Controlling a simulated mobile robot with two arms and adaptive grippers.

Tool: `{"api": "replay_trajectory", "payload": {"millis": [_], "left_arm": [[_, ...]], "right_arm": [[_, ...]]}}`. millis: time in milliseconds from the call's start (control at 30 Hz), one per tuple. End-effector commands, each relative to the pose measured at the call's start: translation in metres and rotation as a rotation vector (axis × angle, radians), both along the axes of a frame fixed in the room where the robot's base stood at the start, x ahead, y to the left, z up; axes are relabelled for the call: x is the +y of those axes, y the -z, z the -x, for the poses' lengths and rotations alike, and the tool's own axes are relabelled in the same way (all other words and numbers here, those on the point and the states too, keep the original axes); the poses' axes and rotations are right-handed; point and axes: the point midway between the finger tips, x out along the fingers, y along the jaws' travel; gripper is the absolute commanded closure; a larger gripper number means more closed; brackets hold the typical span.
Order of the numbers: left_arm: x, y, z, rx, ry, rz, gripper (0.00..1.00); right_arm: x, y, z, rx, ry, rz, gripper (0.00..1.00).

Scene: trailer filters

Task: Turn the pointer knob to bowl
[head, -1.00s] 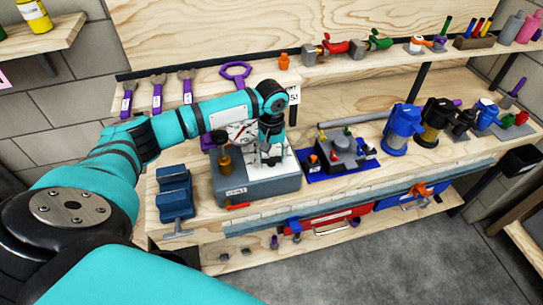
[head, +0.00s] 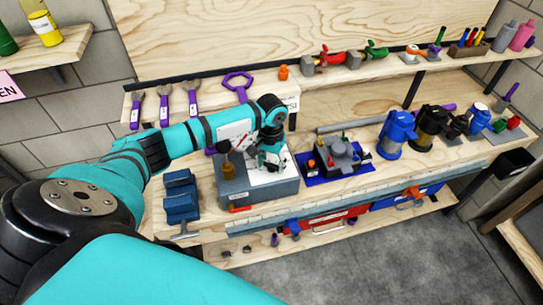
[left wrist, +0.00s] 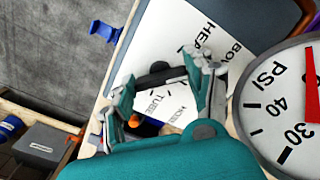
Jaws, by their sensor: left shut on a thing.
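A grey-blue unit with a white labelled panel (head: 282,177) sits on the workbench. In the left wrist view the white panel (left wrist: 178,40) carries partly hidden words that begin "HEA" and "BOW", and "TUBE". A dark piece, apparently the pointer knob (left wrist: 156,74), shows between my fingers. My left gripper (left wrist: 165,78) is shut on it, over the panel. In the head view my left gripper (head: 270,158) covers the knob. Which label the pointer faces is hidden. My right gripper is not in view.
A round PSI gauge (left wrist: 285,105) stands close beside the gripper. A brass-coloured filter (head: 227,170) is on the unit's left. A blue vise (head: 180,197) stands left, and a grey block on a blue mat (head: 313,181) stands right. Blue and black filter housings (head: 397,133) are farther right.

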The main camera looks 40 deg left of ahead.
Motion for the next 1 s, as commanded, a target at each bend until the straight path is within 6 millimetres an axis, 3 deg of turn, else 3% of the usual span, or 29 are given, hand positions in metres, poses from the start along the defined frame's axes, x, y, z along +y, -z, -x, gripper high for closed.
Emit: {"api": "replay_trajectory", "payload": {"millis": [300, 767, 800, 1000], "left_arm": [[0.0003, -0.0012, -0.0007, -0.002, 0.105, 0.001, 0.78], [0.0005, -0.0006, -0.001, -0.003, 0.12, 0.0, 0.78], [0.0005, -0.0006, -0.001, -0.003, 0.119, 0.0, 0.43], [0.0004, -0.0004, -0.0008, -0.002, 0.119, 0.0, 0.21]], "right_arm": [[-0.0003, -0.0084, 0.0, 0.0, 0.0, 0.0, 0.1], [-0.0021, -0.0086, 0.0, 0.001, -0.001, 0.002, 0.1], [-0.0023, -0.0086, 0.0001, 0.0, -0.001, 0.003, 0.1], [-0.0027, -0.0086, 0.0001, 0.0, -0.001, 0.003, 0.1]]}}
